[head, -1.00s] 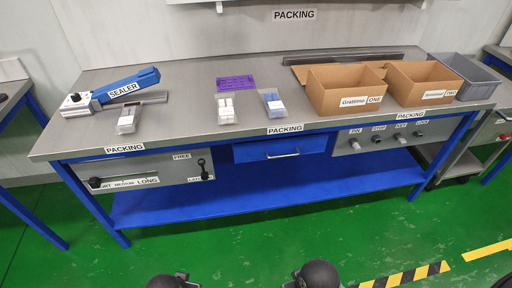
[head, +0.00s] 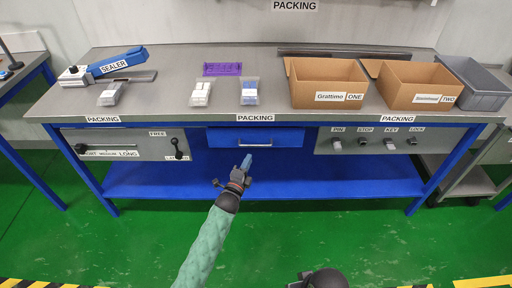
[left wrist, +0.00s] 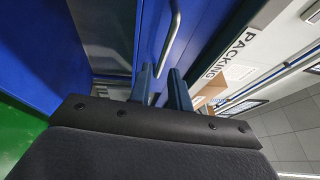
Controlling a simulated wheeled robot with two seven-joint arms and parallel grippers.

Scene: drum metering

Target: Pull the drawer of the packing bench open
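The blue drawer (head: 280,134) sits shut under the middle of the bench top, flush with the front. Its silver bar handle (head: 254,146) runs across the drawer front. In the left wrist view the handle (left wrist: 172,38) stands just beyond the fingertips, roughly in line with the gap between them. My left gripper (head: 246,162) is just below and in front of the handle in the head view. In the left wrist view its two fingers (left wrist: 163,76) are apart with nothing between them.
The packing bench (head: 330,118) has a grey panel with several knobs (head: 362,142) right of the drawer and a lever panel (head: 120,145) to the left. Cartons (head: 330,85), a sealer (head: 105,67) and small packs stand on top. The green floor (head: 300,230) in front is clear.

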